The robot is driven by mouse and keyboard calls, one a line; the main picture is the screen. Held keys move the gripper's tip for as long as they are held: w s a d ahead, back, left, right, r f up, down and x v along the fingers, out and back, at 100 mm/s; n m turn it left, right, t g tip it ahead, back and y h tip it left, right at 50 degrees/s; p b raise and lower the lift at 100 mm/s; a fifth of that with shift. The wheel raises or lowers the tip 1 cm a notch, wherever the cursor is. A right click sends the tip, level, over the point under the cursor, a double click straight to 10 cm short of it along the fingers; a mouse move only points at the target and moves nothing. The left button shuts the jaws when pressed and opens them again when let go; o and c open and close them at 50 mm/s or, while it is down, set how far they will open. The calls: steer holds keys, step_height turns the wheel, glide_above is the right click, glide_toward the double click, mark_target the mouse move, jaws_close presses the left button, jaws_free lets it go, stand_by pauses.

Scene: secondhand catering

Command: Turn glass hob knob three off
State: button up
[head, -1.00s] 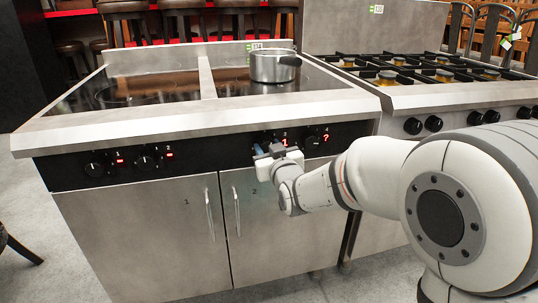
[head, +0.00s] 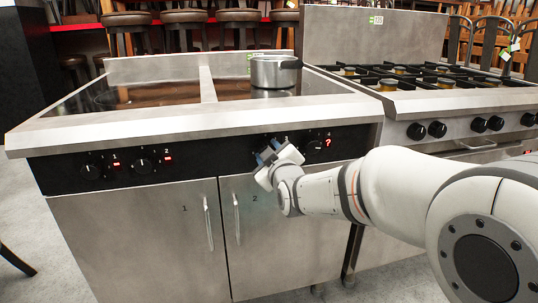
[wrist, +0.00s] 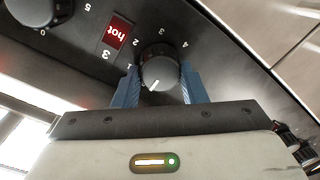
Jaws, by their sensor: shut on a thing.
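Hob knob three (wrist: 160,68) is a round black knob with a pale pointer line. In the wrist view it sits between the two blue fingers of my gripper (wrist: 158,84), which are shut on its sides. Its pointer slants towards the gripper body, at the bottom of the picture. The glass hob (head: 150,93) is above.
Knobs one (head: 91,171) and two (head: 143,165) are further left. A steel pot (head: 272,72) stands on the hob. A gas range (head: 440,92) adjoins on the right.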

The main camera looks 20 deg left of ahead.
stand_by(0.3)
steer(key=o, duration=1)
steer(key=p+v, duration=0.2)
steer(key=v, duration=0.5)
steer(key=shift+s+d, duration=0.2)
steer(key=shift+s, duration=0.15)
